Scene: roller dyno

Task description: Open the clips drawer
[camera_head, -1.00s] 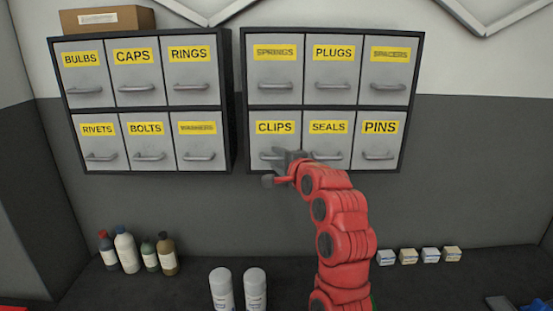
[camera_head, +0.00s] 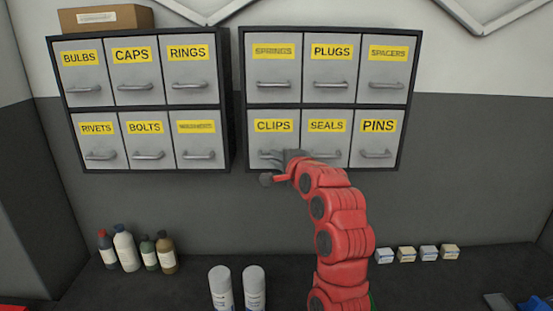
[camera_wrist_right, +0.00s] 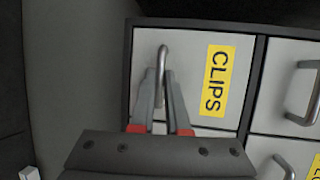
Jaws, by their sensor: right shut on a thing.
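The clips drawer (camera_head: 272,140) is at the bottom left of the right-hand wall cabinet, with a yellow CLIPS label. Its grey front looks flush with its neighbours. In the right wrist view the clips drawer (camera_wrist_right: 190,62) appears turned sideways, with its bar handle (camera_wrist_right: 162,62) at the top of the gap between my fingers. My right gripper (camera_head: 275,167) is at that handle and hides part of it in the head view. In the right wrist view the fingers of my right gripper (camera_wrist_right: 161,98) are shut on the handle from both sides. My left gripper is not in view.
The seals drawer (camera_head: 327,126) is right beside the clips drawer, and the springs drawer (camera_head: 273,68) is above. Bottles (camera_head: 125,248), two white cans (camera_head: 254,287) and small boxes (camera_head: 407,254) stand on the dark counter below. The space in front of the left cabinet is clear.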

